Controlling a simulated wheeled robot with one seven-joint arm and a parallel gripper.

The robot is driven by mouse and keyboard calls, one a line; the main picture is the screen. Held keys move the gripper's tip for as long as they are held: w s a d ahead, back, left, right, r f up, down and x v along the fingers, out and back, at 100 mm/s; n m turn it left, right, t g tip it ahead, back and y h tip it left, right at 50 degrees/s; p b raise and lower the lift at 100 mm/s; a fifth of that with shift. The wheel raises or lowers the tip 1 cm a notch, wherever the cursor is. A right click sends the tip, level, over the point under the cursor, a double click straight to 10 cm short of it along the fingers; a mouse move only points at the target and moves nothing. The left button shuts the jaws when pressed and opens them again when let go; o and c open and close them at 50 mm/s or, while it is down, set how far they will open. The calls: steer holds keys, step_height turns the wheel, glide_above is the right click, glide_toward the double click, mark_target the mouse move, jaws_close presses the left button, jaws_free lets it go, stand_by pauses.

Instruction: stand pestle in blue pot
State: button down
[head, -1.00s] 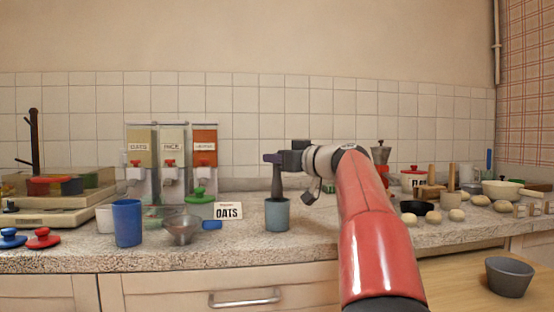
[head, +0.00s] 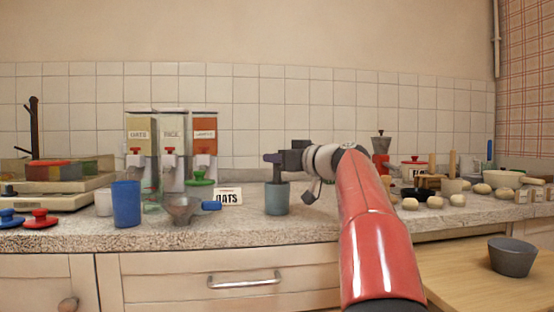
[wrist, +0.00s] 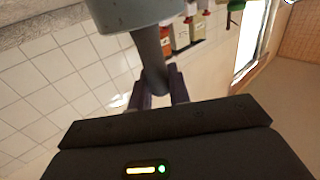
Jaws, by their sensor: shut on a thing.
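My gripper (head: 275,158) is shut on the upper end of a dark grey pestle (head: 277,173). The pestle is upright, and its lower part is hidden inside a blue-grey pot (head: 277,199) on the counter. I cannot tell whether it touches the bottom. In the wrist view, which is upside down, the pestle (wrist: 150,50) runs from between the fingers (wrist: 160,92) into the mouth of the pot (wrist: 135,14). A brighter blue, taller cup (head: 126,203) stands farther left.
An OATS card (head: 228,197), a metal funnel (head: 182,210) and dispensers (head: 171,150) stand left of the pot. Dough balls (head: 433,202) and wooden pieces lie to the right. A grey bowl (head: 512,257) stands on a lower wooden surface.

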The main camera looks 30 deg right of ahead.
steer(key=c, duration=1.2)
jaws_free()
steer(key=shift+c, duration=0.2)
steer(key=b+v, duration=0.2)
steer(key=v, duration=0.5)
steer(key=shift+s, duration=0.35)
steer(key=shift+d, duration=0.15)
